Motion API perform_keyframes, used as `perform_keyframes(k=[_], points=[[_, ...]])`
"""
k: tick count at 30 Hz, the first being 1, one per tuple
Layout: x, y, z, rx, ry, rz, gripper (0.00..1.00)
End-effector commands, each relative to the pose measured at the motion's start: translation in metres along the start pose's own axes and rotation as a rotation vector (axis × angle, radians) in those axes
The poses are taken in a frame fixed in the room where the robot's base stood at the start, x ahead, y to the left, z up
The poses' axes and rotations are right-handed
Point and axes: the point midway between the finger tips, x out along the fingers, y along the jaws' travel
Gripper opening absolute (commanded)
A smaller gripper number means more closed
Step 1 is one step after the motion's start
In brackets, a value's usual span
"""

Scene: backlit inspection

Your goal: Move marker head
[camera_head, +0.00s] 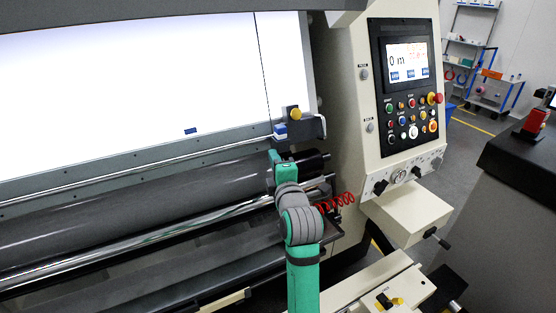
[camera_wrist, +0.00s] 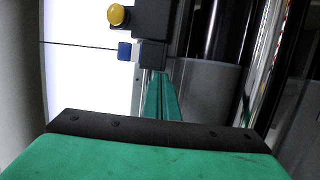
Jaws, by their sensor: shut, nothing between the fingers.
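The marker head is a small blue and white block (camera_head: 280,131) on a dark carriage, with a yellow knob (camera_head: 295,113) above it, at the right end of the rail below the bright panel. In the wrist view the blue block (camera_wrist: 124,51) and the yellow knob (camera_wrist: 117,14) show at top centre. My gripper (camera_head: 274,154) is just below the marker head in the head view. In the wrist view its green fingers (camera_wrist: 160,92) are together and empty, their tips near the carriage. I cannot tell whether they touch it.
A thin dark line (camera_head: 262,60) runs down the lit panel (camera_head: 130,75) to the marker head. A small blue piece (camera_head: 190,131) sits at the panel's lower edge. Rollers (camera_head: 130,215) lie below the rail. A control console (camera_head: 405,85) stands right, with a coiled red cable (camera_head: 337,203) below.

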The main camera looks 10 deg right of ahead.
Motion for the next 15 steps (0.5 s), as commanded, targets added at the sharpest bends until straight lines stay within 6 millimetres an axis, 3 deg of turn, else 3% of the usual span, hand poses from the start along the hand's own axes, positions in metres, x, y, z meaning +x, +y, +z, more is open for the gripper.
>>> perform_keyframes(k=[1, 9, 15], points=[[-0.001, 0.000, 0.009, 0.000, -0.016, 0.000, 0.00], [-0.001, 0.000, 0.012, -0.001, -0.023, 0.000, 0.00], [-0.003, 0.000, -0.003, -0.001, -0.019, 0.000, 0.00]])
